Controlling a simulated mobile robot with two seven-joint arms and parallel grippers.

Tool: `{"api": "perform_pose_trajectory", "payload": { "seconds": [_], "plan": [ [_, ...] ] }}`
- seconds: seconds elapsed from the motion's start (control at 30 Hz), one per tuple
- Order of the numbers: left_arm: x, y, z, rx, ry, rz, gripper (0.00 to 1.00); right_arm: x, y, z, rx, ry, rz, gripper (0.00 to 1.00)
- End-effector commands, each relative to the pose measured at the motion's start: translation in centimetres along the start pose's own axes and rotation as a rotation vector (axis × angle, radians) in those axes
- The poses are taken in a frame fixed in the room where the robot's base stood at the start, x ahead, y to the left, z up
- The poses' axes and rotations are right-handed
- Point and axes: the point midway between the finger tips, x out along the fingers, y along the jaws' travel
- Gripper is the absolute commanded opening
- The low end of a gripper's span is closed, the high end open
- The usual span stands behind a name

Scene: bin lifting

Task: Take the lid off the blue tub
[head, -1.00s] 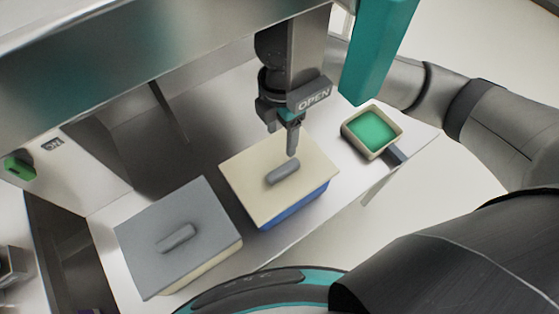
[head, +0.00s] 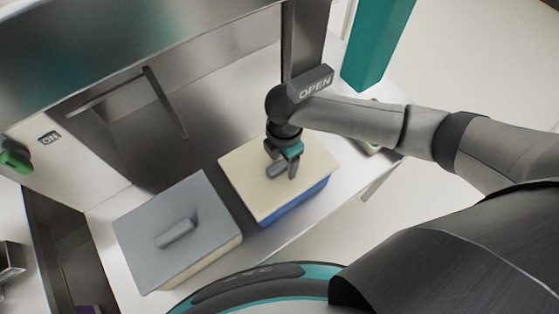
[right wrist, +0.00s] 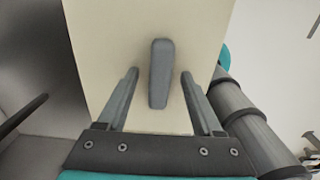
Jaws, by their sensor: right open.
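The blue tub (head: 300,204) stands on the metal surface, covered by a flat cream lid (head: 247,180) with a grey bar handle (head: 275,171). The lid sits on the tub. My right gripper (head: 285,168) is over the lid at the handle, pointing down. In the right wrist view, the handle (right wrist: 160,72) lies between the two open fingers, with gaps on both sides. I cannot tell how far the fingertips are above the lid. My left gripper is not in view.
A cream tub (head: 200,268) with a grey lid (head: 150,222) stands close to the left. A small cream container (head: 372,149) at the right is mostly hidden by my right arm. A metal hood (head: 120,60) hangs behind. The front edge is near.

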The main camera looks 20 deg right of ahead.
Motion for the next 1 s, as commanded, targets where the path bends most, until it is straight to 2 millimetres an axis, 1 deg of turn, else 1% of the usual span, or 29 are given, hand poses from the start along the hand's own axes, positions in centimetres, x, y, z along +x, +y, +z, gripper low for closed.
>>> {"api": "perform_pose_trajectory", "payload": {
  "seconds": [0.23,0.8,0.83,1.0],
  "plan": [
    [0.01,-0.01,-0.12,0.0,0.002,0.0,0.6,0.15,-0.01,0.01,0.0,0.0,0.0,0.66],
    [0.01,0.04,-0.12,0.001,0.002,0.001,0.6,0.1,0.0,0.04,0.001,-0.001,0.0,0.02],
    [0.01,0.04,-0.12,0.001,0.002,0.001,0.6,0.1,0.0,0.03,0.001,-0.001,0.0,0.0],
    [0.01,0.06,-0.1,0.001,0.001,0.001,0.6,0.09,0.01,0.03,0.001,0.0,0.0,0.0]
  ]
}}
